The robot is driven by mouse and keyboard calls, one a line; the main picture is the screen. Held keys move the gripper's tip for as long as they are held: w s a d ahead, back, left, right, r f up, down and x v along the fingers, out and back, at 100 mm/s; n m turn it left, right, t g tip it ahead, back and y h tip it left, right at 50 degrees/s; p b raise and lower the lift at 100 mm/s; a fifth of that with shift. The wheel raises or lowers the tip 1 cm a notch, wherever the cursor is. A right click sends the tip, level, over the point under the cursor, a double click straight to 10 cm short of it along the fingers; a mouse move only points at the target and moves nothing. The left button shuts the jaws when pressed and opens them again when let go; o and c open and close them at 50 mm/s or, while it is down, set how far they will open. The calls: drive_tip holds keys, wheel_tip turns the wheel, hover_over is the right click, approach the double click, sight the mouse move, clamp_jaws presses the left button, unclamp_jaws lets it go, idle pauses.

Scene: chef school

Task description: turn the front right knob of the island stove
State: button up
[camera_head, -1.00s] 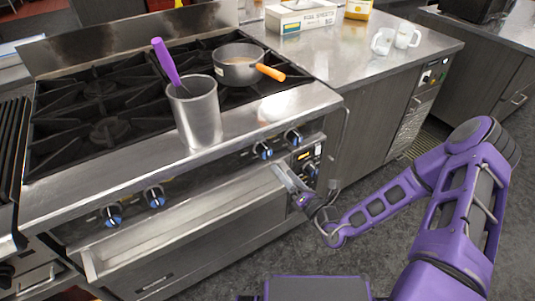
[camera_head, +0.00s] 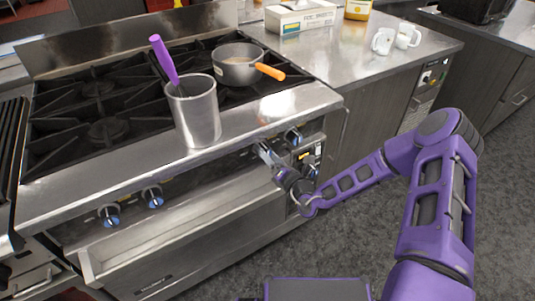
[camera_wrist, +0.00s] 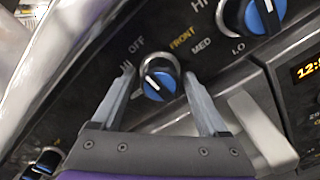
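The stove's front panel carries a row of blue-faced knobs. In the wrist view one knob (camera_wrist: 158,77) lies between my two fingers, with "OFF" and "FRONT" printed near it. My gripper (camera_wrist: 158,88) is open, its fingers on either side of this knob; I cannot tell whether they touch it. In the head view my gripper (camera_head: 264,151) is at the right part of the panel and mostly hides this knob. Another knob (camera_wrist: 262,14) is at the upper right of the wrist view; it also shows in the head view (camera_head: 293,137), right of my gripper.
Two more knobs (camera_head: 109,215) (camera_head: 152,196) are farther left on the panel. A steel container (camera_head: 194,112) with a purple-handled utensil and a saucepan (camera_head: 238,66) with an orange handle stand on the stove. A digital display (camera_wrist: 308,68) sits right of the knobs.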

drive_tip(key=c, duration=1.1)
